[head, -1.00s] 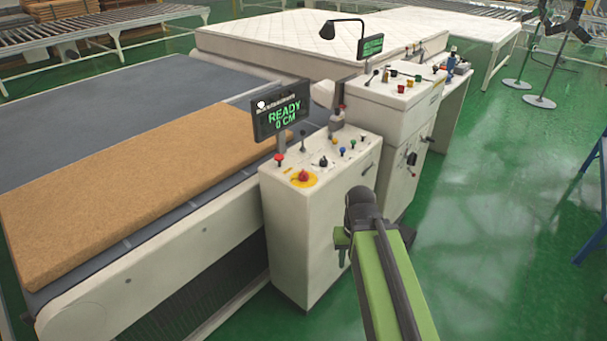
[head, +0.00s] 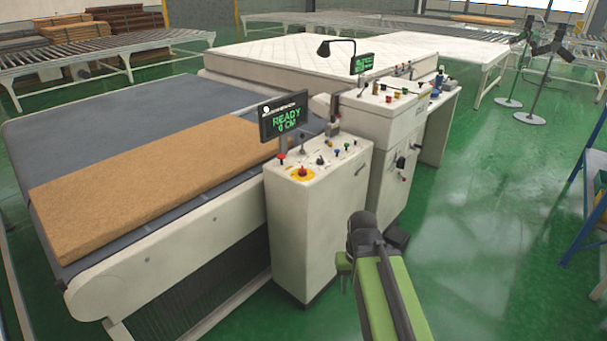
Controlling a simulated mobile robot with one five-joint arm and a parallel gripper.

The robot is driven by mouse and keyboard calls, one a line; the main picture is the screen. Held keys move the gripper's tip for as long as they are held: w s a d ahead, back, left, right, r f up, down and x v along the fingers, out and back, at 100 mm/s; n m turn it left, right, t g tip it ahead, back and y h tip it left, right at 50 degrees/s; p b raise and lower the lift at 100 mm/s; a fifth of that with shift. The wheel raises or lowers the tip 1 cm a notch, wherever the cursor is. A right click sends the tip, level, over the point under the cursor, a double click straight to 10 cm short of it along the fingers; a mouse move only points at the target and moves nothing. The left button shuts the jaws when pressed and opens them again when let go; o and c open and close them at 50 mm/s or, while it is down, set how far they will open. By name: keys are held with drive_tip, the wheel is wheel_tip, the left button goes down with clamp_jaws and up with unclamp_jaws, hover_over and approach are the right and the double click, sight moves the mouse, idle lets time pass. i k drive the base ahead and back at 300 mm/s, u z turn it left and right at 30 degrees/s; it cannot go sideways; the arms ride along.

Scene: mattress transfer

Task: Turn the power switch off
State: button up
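The near control cabinet (head: 318,235) is white. Its sloped top has a red mushroom button on a yellow disc (head: 302,174), a red-topped knob, a black knob, small coloured knobs and a lever. A taller cabinet (head: 385,130) stands behind it, with a black switch-like handle (head: 401,162) on its right side. No label shows which control is the power switch. My gripper (head: 368,248), on the green arm, is in front of and to the right of the near cabinet, apart from it. The wrist hides most of the fingers, so their opening is unclear.
A screen (head: 284,118) above the near cabinet reads READY and a CM value. A tan slab (head: 150,185) lies on the grey conveyor (head: 100,130) at left. A white mattress (head: 285,62) lies behind. Green floor (head: 480,230) is open at right, with a blue rack (head: 588,200) at the edge.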

sight(302, 172)
drive_tip(key=z, duration=0.05)
drive_tip(key=i, duration=1.35)
drive_tip(key=u, duration=0.4)
